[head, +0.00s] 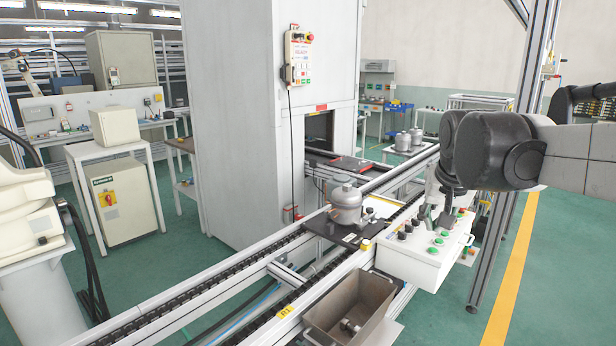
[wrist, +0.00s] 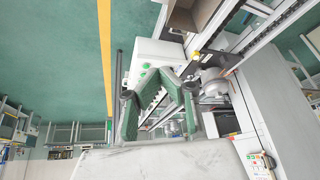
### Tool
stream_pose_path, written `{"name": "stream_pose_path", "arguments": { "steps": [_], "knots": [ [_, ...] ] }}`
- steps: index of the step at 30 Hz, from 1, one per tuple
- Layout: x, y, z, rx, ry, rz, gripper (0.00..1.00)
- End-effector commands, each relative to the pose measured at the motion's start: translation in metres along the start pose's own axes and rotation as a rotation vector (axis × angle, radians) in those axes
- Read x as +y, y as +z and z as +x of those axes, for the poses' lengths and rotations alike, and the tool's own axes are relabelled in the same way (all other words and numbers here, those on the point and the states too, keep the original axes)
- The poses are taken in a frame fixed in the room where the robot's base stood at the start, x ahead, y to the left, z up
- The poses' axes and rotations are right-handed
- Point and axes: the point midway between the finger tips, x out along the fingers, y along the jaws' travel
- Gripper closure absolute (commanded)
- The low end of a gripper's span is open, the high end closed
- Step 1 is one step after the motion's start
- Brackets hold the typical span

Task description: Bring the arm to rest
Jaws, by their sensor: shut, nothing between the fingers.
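My arm reaches in from the right edge of the head view, with my gripper (head: 435,212) hanging pointed down over the white control box with coloured buttons (head: 418,262). In the wrist view my gripper (wrist: 163,78) shows as green-grey fingers over the box and rail area. It is shut and empty. A grey compressor (head: 346,205) stands upright on a dark plate (head: 325,229) on the conveyor, to the left of my gripper and apart from it. The compressor also shows in the wrist view (wrist: 213,82). The exact gap between my fingertips and the control box cannot be told.
The conveyor (head: 175,303) runs diagonally past a tall grey cabinet (head: 240,130). An open metal bin (head: 350,305) with small parts sits at the front. More compressors (head: 402,141) stand farther back. A metal frame post (head: 528,80) rises behind my arm. Green floor lies open at right.

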Motion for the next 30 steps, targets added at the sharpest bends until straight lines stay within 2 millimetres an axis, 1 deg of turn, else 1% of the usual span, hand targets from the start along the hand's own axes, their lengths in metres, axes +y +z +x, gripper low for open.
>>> {"name": "stream_pose_path", "arguments": {
  "steps": [1, 5, 6, 10, 14, 18, 21, 25, 27, 30],
  "knots": [
    [-0.001, 0.019, -0.004, 0.006, -0.007, -0.015, 1.0],
    [-0.003, 0.06, -0.013, 0.027, -0.025, -0.054, 1.0],
    [-0.003, 0.073, -0.014, 0.033, -0.03, -0.067, 1.0],
    [-0.003, 0.116, -0.018, 0.054, -0.047, -0.106, 1.0],
    [-0.002, 0.159, -0.017, 0.074, -0.064, -0.144, 1.0],
    [-0.001, 0.205, -0.011, 0.097, -0.082, -0.184, 1.0],
    [0.001, 0.233, -0.005, 0.112, -0.092, -0.208, 1.0],
    [0.003, 0.258, 0.002, 0.125, -0.101, -0.231, 1.0],
    [0.003, 0.265, 0.004, 0.129, -0.104, -0.238, 1.0],
    [0.003, 0.27, 0.005, 0.132, -0.106, -0.244, 1.0]
  ]
}}
